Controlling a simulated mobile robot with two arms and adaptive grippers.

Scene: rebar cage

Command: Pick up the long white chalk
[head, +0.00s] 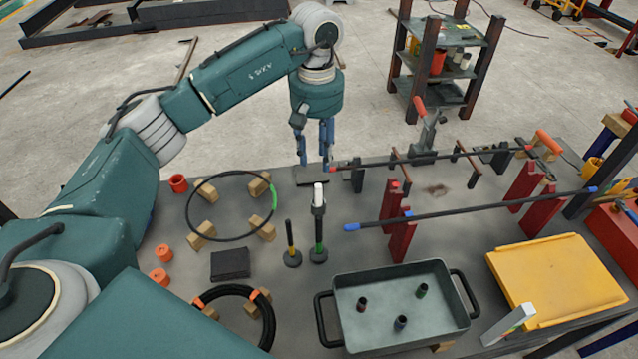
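A white upright piece (319,192), which looks like the chalk, shows at the top of a dark rod on a round-based stand (318,256) near the middle of the table. Its lower part seems hidden in a grey holder, and its full length cannot be told. My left gripper (314,160) points down behind it, toward the table's far edge, over a dark flat block. Its two fingers are apart, with nothing seen between them. It does not appear to touch the white piece. My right gripper is not in view.
A shorter stand (292,258) is beside the tall one. A black ring (190,220) lies on wooden blocks at left. A grey tray (345,307) is in front, a yellow panel (555,275) at right. Long bars (470,207) on red supports cross the right side.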

